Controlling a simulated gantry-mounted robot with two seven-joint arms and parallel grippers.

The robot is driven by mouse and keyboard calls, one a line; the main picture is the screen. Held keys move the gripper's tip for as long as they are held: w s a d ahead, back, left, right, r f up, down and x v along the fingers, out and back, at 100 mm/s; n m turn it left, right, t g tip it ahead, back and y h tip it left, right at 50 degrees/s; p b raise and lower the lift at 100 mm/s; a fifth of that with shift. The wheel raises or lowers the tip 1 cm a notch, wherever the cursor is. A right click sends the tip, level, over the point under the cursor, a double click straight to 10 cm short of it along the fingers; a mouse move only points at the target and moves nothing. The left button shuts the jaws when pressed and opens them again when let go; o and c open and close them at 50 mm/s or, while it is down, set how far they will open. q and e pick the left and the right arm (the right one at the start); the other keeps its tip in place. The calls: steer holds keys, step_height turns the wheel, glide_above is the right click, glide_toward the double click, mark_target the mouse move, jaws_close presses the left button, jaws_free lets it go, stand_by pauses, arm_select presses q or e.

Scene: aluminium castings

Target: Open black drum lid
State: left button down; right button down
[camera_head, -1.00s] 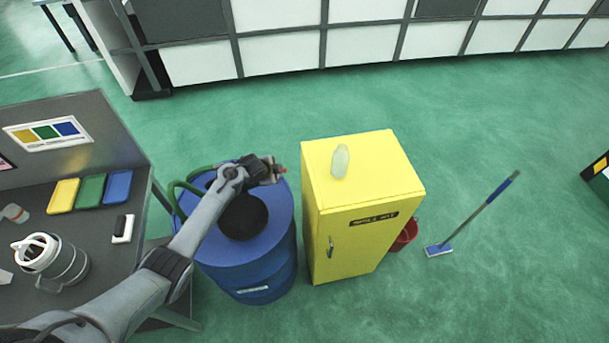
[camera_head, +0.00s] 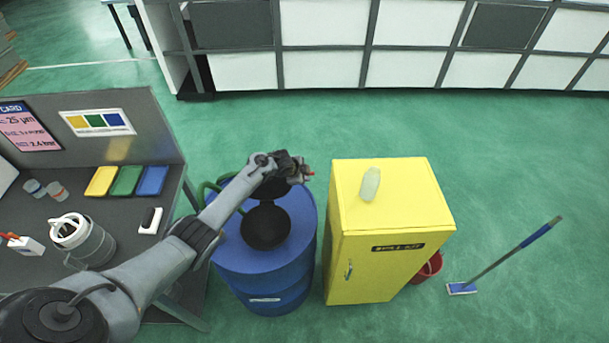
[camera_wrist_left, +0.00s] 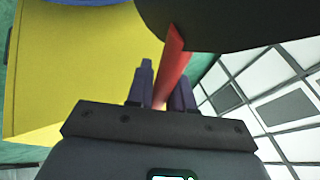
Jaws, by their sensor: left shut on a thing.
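The blue drum (camera_head: 262,285) stands upright between the workbench and the yellow cabinet. A dark round opening (camera_head: 265,228) shows in its top. The black lid (camera_head: 274,189) shows partly above and behind that opening, tilted up and largely hidden by my left gripper (camera_head: 303,173). In the left wrist view, the left gripper (camera_wrist_left: 161,92) is shut on a red handle (camera_wrist_left: 174,65) that runs up to the lid's dark round edge (camera_wrist_left: 205,22). My right gripper is in neither view.
The yellow cabinet (camera_head: 385,235) stands close to the drum's right, with a pale bottle (camera_head: 370,184) on top. A green hose (camera_head: 207,190) is behind the drum. The workbench (camera_head: 120,225) is at left. A red bucket (camera_head: 427,268) and a mop (camera_head: 507,258) are right of the cabinet.

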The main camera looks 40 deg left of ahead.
arm_select(q)
steer(key=c, duration=1.1)
jaws_free()
steer(key=shift+s+d+f, duration=0.1)
steer(key=shift+f, duration=0.05)
steer(key=shift+r, duration=0.2)
steer(key=shift+s+r, duration=0.15)
steer(key=p+v, duration=0.2)
steer(key=v, duration=0.8)
